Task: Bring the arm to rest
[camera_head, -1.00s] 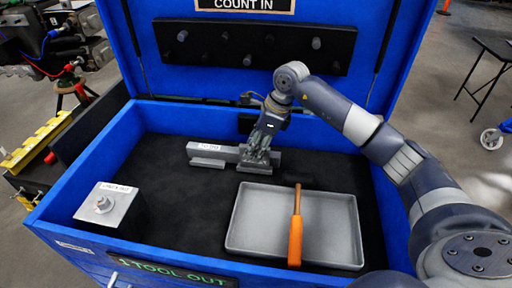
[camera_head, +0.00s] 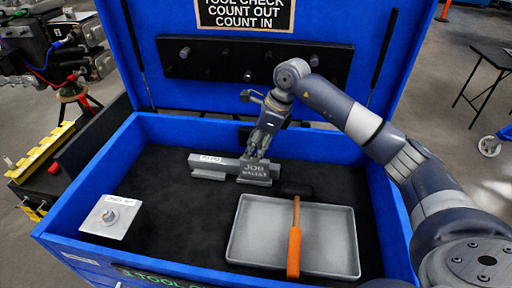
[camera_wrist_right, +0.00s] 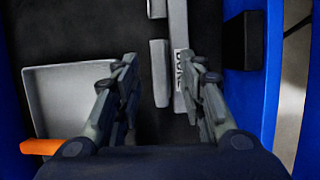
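My right gripper (camera_head: 256,148) is over the back middle of the blue tool chest (camera_head: 85,187), just above a grey block marked JOB WALLET (camera_head: 256,173). In the right wrist view the gripper (camera_wrist_right: 160,65) has its fingers spread wide with nothing held between them. A long grey bar with a white label (camera_head: 220,165) lies to the left of the block; a labelled grey bar (camera_wrist_right: 178,55) also shows between the fingers.
A grey tray (camera_head: 333,240) with an orange-handled tool (camera_head: 294,250) across it sits at the front right. A square metal plate (camera_head: 112,216) stands at the left. The raised lid (camera_head: 135,20) rises behind my arm, with pegs on a dark panel (camera_head: 215,65).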

